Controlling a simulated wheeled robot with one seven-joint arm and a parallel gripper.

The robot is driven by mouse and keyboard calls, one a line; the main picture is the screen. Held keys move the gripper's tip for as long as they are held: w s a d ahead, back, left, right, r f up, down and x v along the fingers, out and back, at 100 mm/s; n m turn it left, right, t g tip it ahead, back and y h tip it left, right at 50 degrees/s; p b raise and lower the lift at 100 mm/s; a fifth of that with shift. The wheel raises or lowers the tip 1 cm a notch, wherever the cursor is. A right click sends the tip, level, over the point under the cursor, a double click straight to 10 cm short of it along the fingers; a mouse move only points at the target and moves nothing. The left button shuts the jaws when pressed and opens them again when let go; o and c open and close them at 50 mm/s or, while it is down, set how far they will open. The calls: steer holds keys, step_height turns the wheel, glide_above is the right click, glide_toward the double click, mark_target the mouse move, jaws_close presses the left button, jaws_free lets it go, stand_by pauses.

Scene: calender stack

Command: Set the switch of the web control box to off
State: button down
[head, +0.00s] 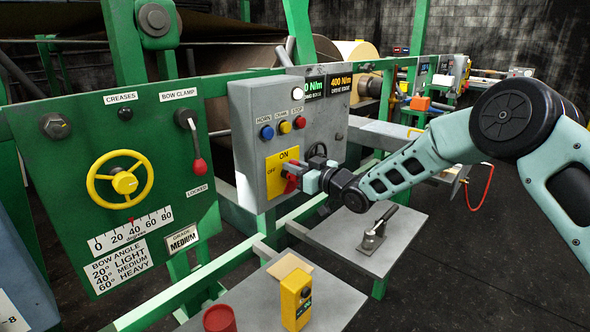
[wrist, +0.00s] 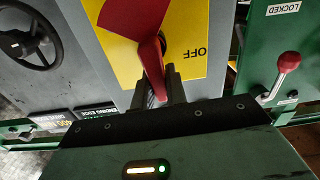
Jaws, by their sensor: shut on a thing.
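The web control box (head: 250,130) is a grey cabinet with a yellow switch plate (head: 274,164) marked ON at the top and OFF at the left. A red switch handle (head: 291,184) stands on this plate, partly hidden by my gripper (head: 302,179). In the wrist view, which is upside down, the red handle (wrist: 150,50) crosses the yellow plate (wrist: 190,35), with the OFF label (wrist: 195,52) beside it. My gripper (wrist: 164,88) is shut on the handle's end. The handle does not point at OFF.
Blue, yellow and red buttons (head: 284,127) sit above the plate, and a black handwheel (head: 317,152) is just right of it. The green panel (head: 60,150) with a red-knobbed bow clamp lever (head: 194,140) stands at left. Below, a grey shelf (head: 345,232) holds a metal toggle (head: 374,232).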

steer(key=n+b, duration=0.1)
steer(key=b, duration=0.1)
steer(key=n+b, duration=0.1)
steer(key=b, duration=0.1)
steer(key=s+f+n+b, duration=0.1)
steer(key=b, duration=0.2)
steer(key=shift+a+n, duration=0.3)
steer(key=shift+a, duration=0.05)
steer(key=n+b, duration=0.1)
steer(key=b, duration=0.2)
steer(key=n+b, duration=0.2)
steer(key=b, duration=0.1)
steer(key=s+f+n+b, duration=0.1)
steer(key=n+b, duration=0.1)
steer(key=b, duration=0.1)
steer(key=shift+a, duration=0.4)
steer(key=n+b, duration=0.1)
steer(key=b, duration=0.1)
steer(key=n+b, duration=0.2)
steer(key=f+n+b, duration=0.1)
steer(key=n+b, duration=0.1)
steer(key=b, duration=0.1)
steer(key=shift+s+a, duration=0.2)
steer(key=shift+s, duration=0.05)
steer(key=n+b, duration=0.3)
steer(key=b, duration=0.1)
steer(key=shift+f+n+b, duration=0.35)
steer(key=shift+n, duration=0.05)
